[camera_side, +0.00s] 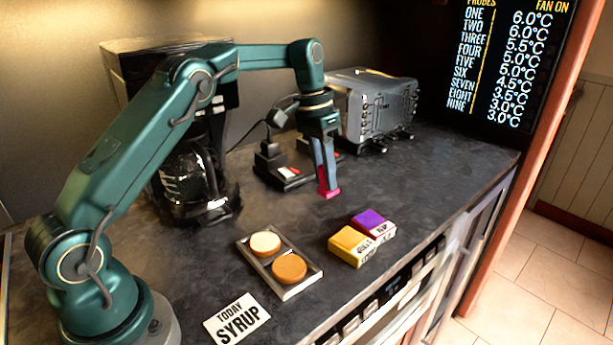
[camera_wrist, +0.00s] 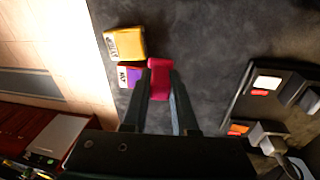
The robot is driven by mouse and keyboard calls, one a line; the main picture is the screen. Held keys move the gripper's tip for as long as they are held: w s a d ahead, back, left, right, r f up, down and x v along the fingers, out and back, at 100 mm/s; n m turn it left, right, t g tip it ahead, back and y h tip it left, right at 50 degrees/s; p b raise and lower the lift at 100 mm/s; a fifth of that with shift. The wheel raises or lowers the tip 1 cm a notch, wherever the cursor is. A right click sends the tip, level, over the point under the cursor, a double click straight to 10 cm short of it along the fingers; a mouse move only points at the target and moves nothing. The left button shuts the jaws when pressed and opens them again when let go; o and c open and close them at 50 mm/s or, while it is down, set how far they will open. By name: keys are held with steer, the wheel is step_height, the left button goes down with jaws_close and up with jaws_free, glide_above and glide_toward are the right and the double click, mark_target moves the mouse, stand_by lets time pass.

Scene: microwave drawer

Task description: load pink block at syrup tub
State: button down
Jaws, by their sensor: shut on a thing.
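The pink block (camera_side: 328,191) is between the fingertips of my gripper (camera_side: 326,186), which is shut on it and points down. In the wrist view the pink block (camera_wrist: 160,78) shows between both fingers (camera_wrist: 160,90). I cannot tell whether the block touches the counter. A yellow tub (camera_side: 350,244) and a purple tub (camera_side: 371,222) stand side by side in front of the gripper, with white labels too small to read surely. In the wrist view the yellow tub (camera_wrist: 124,44) and purple tub (camera_wrist: 132,78) lie left of the block. I cannot tell which is syrup.
A card (camera_side: 237,320) reading "TODAY SYRUP" lies at the counter's front. A tray (camera_side: 296,290) holds a cream disc (camera_side: 265,243) and an orange disc (camera_side: 289,267). A coffee maker (camera_side: 185,175), a black switch base (camera_side: 283,175) and a silver appliance (camera_side: 375,105) stand behind. The right counter is clear.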

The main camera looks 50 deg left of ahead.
steer(key=s+d+r+t+h, duration=0.1)
steer(key=d+h, duration=0.1)
steer(key=d, duration=0.4)
steer(key=shift+s+f, duration=0.1)
steer(key=shift+f, duration=2.8)
steer(key=shift+f, duration=0.55)
steer(key=shift+r, duration=0.1)
step_height(320, 180, up, 7)
stand_by(0.5)
stand_by(0.4)
